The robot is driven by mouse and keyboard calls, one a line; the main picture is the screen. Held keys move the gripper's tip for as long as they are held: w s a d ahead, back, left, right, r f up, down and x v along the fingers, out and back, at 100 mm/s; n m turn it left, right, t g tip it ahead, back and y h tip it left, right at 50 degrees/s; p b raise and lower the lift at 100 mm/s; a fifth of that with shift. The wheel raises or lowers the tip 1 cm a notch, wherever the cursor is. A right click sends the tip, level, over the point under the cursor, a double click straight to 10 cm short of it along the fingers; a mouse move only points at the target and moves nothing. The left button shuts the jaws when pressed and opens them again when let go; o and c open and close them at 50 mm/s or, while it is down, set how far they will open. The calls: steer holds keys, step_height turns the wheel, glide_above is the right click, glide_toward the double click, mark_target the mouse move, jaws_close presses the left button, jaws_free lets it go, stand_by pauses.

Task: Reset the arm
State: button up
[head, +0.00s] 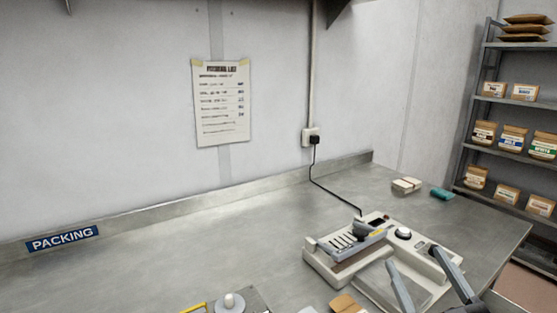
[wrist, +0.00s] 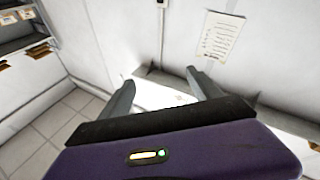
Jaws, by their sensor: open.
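My gripper (head: 412,256) is at the lower right of the head view, in front of the sealer-like machine in the picture. Its two grey fingers are spread apart with nothing between them. In the wrist view the open fingers (wrist: 160,78) point toward the pale wall and the back of the counter. My purple wrist housing, with a small lit indicator, fills the bottom of that view. The gap between gripper and machine cannot be judged exactly.
A pale machine (head: 318,268) with a cord to a wall socket (head: 310,137) stands on the steel counter (head: 150,270). Pale blocks (head: 406,185) and a teal item (head: 442,194) lie behind it. A shelf rack (head: 482,100) stands right.

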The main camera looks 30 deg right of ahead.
steer(key=s+a+f+g+y, duration=0.2)
steer(key=s+a+f+y, duration=0.2)
steer(key=s+a+f, duration=0.4)
steer(key=s+a+f+n+g+y, duration=0.1)
steer(key=s+a+f+g+y, duration=0.2)
steer(key=s+a+f, duration=0.6)
steer(key=shift+s+a+f+y, duration=0.2)
steer(key=shift+s+a+y, duration=0.2)
steer(key=shift+s+a, duration=1.9)
steer(key=shift+d, duration=0.15)
